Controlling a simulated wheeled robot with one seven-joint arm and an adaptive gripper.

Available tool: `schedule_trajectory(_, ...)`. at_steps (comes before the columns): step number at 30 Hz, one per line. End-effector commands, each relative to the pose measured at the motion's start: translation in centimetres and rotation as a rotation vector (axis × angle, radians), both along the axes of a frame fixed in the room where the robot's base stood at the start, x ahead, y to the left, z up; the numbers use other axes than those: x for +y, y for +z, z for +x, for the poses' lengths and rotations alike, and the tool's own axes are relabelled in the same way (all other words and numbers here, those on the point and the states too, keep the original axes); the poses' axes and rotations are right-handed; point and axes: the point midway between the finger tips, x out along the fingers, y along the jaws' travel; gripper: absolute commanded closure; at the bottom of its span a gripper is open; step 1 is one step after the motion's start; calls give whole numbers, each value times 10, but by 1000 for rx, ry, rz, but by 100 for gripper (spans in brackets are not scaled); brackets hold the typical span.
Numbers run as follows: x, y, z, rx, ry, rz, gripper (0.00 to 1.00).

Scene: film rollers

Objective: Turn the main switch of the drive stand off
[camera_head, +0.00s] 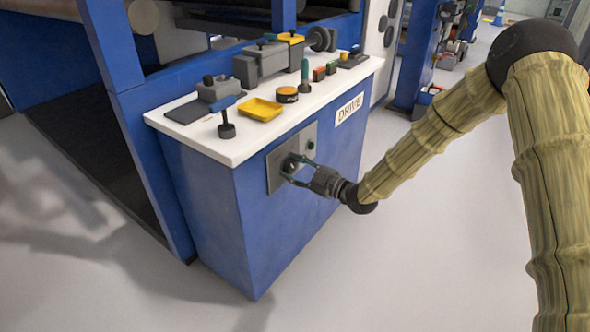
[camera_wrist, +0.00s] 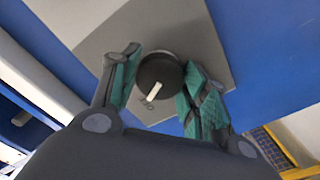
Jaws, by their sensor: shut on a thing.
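The drive stand (camera_head: 215,215) is a blue cabinet with a white top and a "DRIVE" label (camera_head: 349,109). A grey switch plate (camera_head: 274,172) is on its front face. The main switch is a round black knob (camera_wrist: 158,72) with a white pointer mark, seen in the wrist view on the grey plate (camera_wrist: 198,42). My gripper (camera_head: 288,167) reaches the plate from the right. In the wrist view, its green-padded fingers (camera_wrist: 157,85) are on both sides of the knob and shut on it. The head view largely hides the knob behind the fingers.
Blue machine posts (camera_head: 150,110) stand behind. The floor (camera_head: 430,240) in front is clear.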

Motion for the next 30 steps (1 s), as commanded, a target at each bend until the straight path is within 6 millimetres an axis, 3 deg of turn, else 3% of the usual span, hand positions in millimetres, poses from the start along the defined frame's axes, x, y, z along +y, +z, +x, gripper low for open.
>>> schedule_trajectory(9, -1, 0, 0, -92, -2, -68, 79)
schedule_trajectory(25, -1, 0, 0, -109, -2, -80, 79)
schedule_trajectory(26, -1, 0, 0, -109, -2, -80, 51)
schedule_trajectory(29, -1, 0, 0, -108, -1, -81, 33)
schedule_trajectory(30, -1, 0, 0, -109, -1, -80, 33)
